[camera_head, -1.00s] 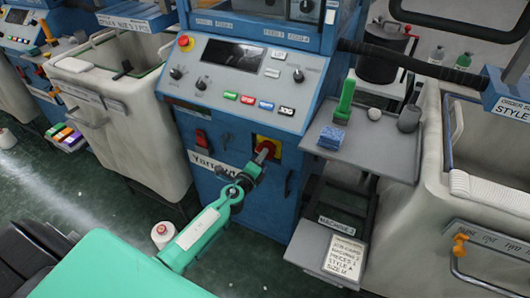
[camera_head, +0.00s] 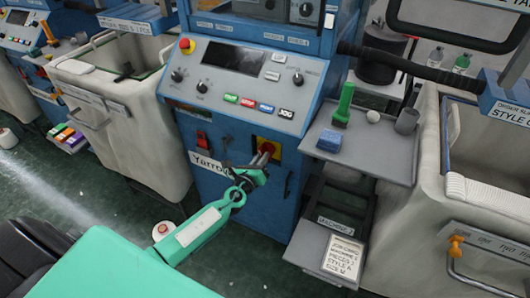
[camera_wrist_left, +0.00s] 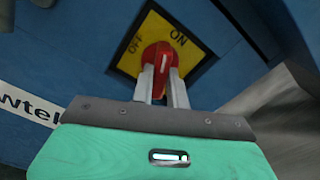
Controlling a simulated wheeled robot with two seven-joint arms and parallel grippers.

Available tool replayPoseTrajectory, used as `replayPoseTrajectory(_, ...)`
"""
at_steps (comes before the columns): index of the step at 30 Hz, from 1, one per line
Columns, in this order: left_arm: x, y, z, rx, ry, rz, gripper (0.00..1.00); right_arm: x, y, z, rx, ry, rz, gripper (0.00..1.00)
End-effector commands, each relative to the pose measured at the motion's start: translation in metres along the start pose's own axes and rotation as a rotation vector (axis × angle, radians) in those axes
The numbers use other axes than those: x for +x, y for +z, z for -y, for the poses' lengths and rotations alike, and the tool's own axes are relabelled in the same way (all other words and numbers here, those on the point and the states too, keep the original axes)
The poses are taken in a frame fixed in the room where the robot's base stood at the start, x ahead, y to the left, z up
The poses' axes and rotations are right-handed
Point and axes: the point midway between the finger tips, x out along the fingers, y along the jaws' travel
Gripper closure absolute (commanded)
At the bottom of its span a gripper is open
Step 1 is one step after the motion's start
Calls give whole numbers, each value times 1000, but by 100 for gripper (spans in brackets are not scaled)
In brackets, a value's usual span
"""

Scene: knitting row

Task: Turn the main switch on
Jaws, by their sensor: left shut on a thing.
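The main switch is a red rotary knob (camera_wrist_left: 160,60) on a yellow plate (camera_wrist_left: 201,57) marked OFF at the left and ON at the upper right in the left wrist view. The knob's grip stands roughly upright there, its white line pointing up between the two words, nearer ON. In the head view the yellow plate (camera_head: 275,146) sits on the front of the blue machine, partly hidden by my gripper. My left gripper (camera_head: 264,156) is shut on the red knob; its two grey fingers (camera_wrist_left: 162,84) lie either side of it. My right gripper is out of view.
A sloped control panel (camera_head: 240,90) with buttons juts out above the switch. A grey side shelf (camera_head: 375,157) with a blue block and green-handled tool stands at right. A red switch (camera_head: 203,140) is left of the knob. Large pale bins flank the machine.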

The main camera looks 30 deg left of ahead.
Motion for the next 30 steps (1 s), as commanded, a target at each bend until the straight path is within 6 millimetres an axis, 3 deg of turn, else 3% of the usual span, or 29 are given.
replayPoseTrajectory(12, 0, 0, 0, 59, 0, -1, 100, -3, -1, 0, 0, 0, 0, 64)
replayPoseTrajectory(24, 0, 0, 0, 386, 0, -2, 100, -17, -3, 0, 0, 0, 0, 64)
replayPoseTrajectory(30, 0, -1, 0, 427, 0, -2, 100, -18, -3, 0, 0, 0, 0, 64)
